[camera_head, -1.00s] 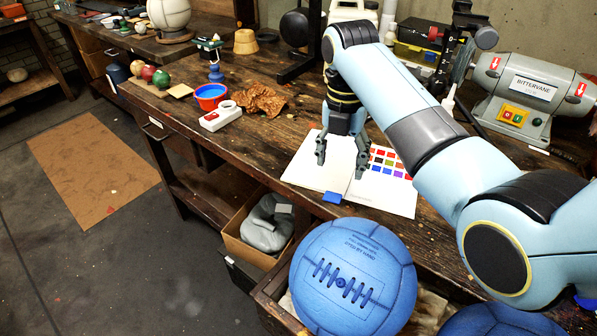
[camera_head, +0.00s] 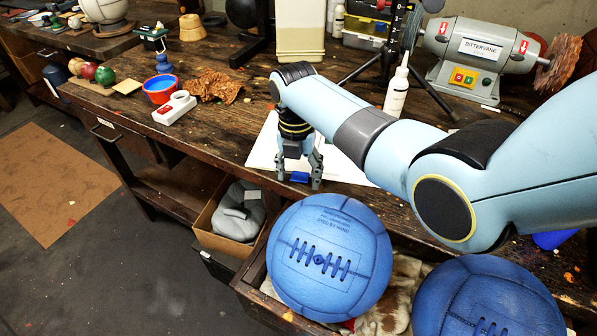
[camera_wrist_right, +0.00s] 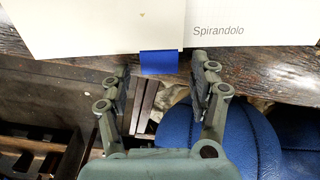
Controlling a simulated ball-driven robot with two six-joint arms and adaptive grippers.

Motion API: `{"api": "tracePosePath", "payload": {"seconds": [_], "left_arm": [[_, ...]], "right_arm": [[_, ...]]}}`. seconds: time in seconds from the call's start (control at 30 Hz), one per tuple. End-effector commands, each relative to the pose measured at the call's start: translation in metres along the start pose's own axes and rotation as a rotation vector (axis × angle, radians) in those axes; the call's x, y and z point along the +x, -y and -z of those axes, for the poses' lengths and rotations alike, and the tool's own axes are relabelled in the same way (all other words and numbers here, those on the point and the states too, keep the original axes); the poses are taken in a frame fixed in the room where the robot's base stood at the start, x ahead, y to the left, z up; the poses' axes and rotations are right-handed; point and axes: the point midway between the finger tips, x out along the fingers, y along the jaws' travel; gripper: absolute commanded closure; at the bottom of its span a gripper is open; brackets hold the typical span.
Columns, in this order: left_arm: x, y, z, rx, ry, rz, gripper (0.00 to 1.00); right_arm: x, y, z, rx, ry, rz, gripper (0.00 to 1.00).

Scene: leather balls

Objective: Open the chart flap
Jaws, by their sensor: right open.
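The white chart (camera_head: 262,150) lies on the workbench, mostly hidden behind my right arm in the head view. The right wrist view shows its plain cream sheet (camera_wrist_right: 85,22) at left, probably the flap, and a gridded sheet (camera_wrist_right: 250,22) marked "Spirandolo" at right. A blue tab (camera_head: 299,177) sticks out at the front edge, near where the sheets meet; it also shows in the right wrist view (camera_wrist_right: 158,63). My right gripper (camera_head: 298,183) is open and points down, its fingers either side of the tab with gaps. My left gripper is out of view.
Blue leather balls (camera_head: 330,258) sit in an open drawer below the bench's front edge. A white bottle (camera_head: 397,92) and a bench grinder (camera_head: 478,55) stand behind my right arm. A brown crumpled piece (camera_head: 213,86) and a red-and-white device (camera_head: 174,107) lie to the left.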

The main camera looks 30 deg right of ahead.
Motion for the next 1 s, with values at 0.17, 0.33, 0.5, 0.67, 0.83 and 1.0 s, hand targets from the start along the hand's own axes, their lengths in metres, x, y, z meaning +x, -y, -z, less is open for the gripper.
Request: {"api": "tracePosePath", "payload": {"seconds": [0.17,0.33,0.5,0.67,0.83,1.0], "left_arm": [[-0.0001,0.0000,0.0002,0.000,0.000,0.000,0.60],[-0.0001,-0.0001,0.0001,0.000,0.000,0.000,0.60],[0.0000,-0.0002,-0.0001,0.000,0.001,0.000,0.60],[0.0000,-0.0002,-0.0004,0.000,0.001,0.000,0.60],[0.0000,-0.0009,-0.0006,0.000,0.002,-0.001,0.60],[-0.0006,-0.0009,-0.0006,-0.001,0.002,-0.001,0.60]], "right_arm": [[-0.0003,-0.0001,-0.0002,0.000,0.000,0.000,0.38],[-0.0004,0.0000,-0.0002,0.000,0.000,0.000,0.59],[-0.0006,-0.0005,-0.0002,0.000,0.001,-0.001,0.82],[-0.0008,-0.0009,-0.0001,-0.001,0.001,-0.002,1.00],[-0.0008,-0.0008,-0.0001,-0.001,0.001,-0.002,1.00],[-0.0016,-0.0009,-0.0001,-0.002,0.001,0.003,1.00]]}}
